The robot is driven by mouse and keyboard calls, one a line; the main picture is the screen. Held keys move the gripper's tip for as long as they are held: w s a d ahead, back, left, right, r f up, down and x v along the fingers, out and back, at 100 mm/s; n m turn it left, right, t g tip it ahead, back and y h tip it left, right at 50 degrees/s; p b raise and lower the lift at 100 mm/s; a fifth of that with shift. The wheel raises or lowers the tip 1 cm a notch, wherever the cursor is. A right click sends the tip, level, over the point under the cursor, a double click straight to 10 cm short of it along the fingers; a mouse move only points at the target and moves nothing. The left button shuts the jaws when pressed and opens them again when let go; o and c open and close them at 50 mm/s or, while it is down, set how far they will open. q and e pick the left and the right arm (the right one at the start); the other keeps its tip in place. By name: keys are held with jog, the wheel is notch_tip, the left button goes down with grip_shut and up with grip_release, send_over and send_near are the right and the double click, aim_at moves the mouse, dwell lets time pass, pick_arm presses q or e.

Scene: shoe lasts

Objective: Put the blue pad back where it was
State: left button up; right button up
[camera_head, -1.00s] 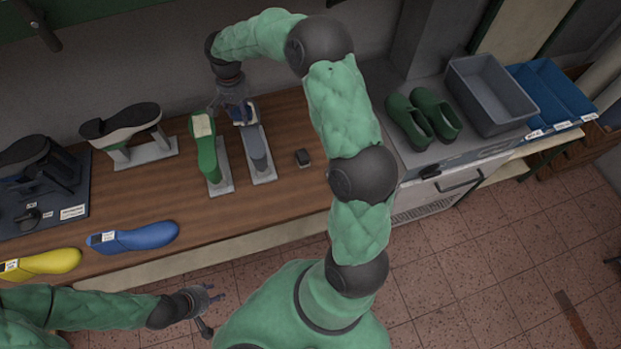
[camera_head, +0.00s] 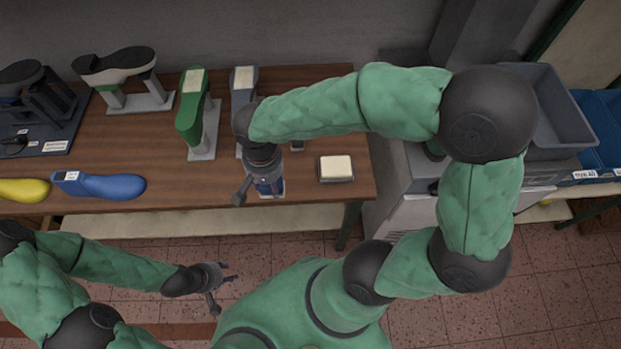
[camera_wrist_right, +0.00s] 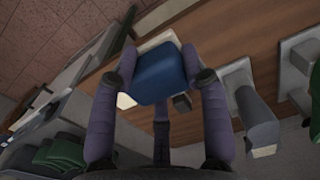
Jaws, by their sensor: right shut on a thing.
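My right gripper (camera_head: 262,186) is shut on the blue pad (camera_wrist_right: 156,76), which sits between its fingers in the right wrist view. The pad shows only partly in the camera_head view (camera_head: 268,186), above the front of the bench. A cream edge (camera_wrist_right: 160,40) shows behind the pad; I cannot tell whether it belongs to it. The grey shoe last (camera_head: 243,100) stands behind the gripper with a cream patch on top. The green last (camera_head: 190,125) stands left of it, also cream-topped. My left gripper (camera_head: 222,283) is open and empty, low, in front of the bench.
A cream block on a dark dish (camera_head: 336,180) lies right of the right gripper. A small dark block (camera_head: 297,146) lies behind. A blue last (camera_head: 105,186) and a yellow last (camera_head: 22,189) lie at the left front. A grey bin (camera_head: 550,105) stands at the right.

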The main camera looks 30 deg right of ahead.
jog(key=shift+s+d+f, duration=0.15)
jog(key=shift+s+f, duration=0.45)
jog(key=shift+s, duration=0.25)
jog(key=w+d+f+b, duration=0.3)
jog(key=w+d+f, duration=0.15)
jog(key=d, duration=0.35)
jog(key=b, duration=0.1)
send_over(297, 176)
jog(key=f, duration=0.4)
jog(key=shift+s+a+f, duration=0.15)
jog(key=shift+a+f, duration=0.05)
jog(key=shift+f, duration=0.15)
jog(key=shift+w+d+f+b, duration=0.15)
jog(key=shift+f+b, duration=0.2)
jog(key=shift+f, duration=0.6)
jog(key=shift+w+d+f+b, duration=0.1)
jog(key=shift+f+b, duration=0.25)
jog(key=shift+f, duration=0.55)
jog(key=shift+s+f, duration=0.1)
jog(key=shift+f, duration=0.05)
jog(key=o, duration=1.1)
notch_tip(297, 176, up, 12)
jog(key=p, duration=0.3)
jog(key=shift+r+p, duration=0.2)
jog(key=shift+p, duration=0.1)
